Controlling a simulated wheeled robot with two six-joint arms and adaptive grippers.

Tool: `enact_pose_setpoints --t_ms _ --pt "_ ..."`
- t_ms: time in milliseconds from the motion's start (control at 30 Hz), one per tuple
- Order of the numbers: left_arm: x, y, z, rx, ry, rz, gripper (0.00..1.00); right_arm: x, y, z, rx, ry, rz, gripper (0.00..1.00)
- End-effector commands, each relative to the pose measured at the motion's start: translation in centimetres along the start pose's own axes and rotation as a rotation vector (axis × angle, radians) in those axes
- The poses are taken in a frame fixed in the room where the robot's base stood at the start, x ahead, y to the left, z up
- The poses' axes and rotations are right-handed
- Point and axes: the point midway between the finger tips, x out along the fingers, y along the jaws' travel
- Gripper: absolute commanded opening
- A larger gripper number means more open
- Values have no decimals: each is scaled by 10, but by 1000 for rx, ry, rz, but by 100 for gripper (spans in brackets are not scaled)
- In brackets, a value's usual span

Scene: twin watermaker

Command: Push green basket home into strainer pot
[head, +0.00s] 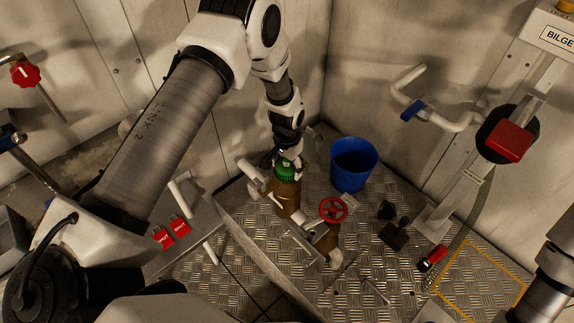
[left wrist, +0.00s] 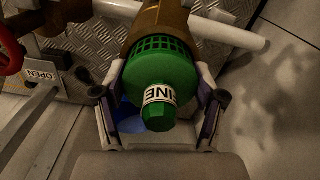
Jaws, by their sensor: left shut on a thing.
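The green basket (head: 285,171) sits at the mouth of the bronze-brown strainer pot (head: 288,199) on the tread-plate floor. In the left wrist view the basket (left wrist: 160,82) shows its green flange, slotted side and a knob with a white label. Part of its slotted side shows between flange and the pot (left wrist: 158,22). My left gripper (head: 288,158) is above the pot, its fingers shut on the basket from both sides; it also shows in the left wrist view (left wrist: 160,105). My right gripper is not in view; only part of my right arm shows at the right edge.
A blue bucket (head: 353,165) stands right of the pot. Red tags (head: 171,232) lie left. A dark tool (head: 396,234) lies on the plate.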

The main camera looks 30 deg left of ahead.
Motion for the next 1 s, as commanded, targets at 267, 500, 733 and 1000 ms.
enact_pose_setpoints --t_ms 267,500,733,1000 --pt "5 0 0 0 1 0 88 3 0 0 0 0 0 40" --pt "5 0 0 0 1 0 99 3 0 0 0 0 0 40" --pt "-2 0 -1 0 3 0 99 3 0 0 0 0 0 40" --pt "-63 0 -2 -1 5 -1 99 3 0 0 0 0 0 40"
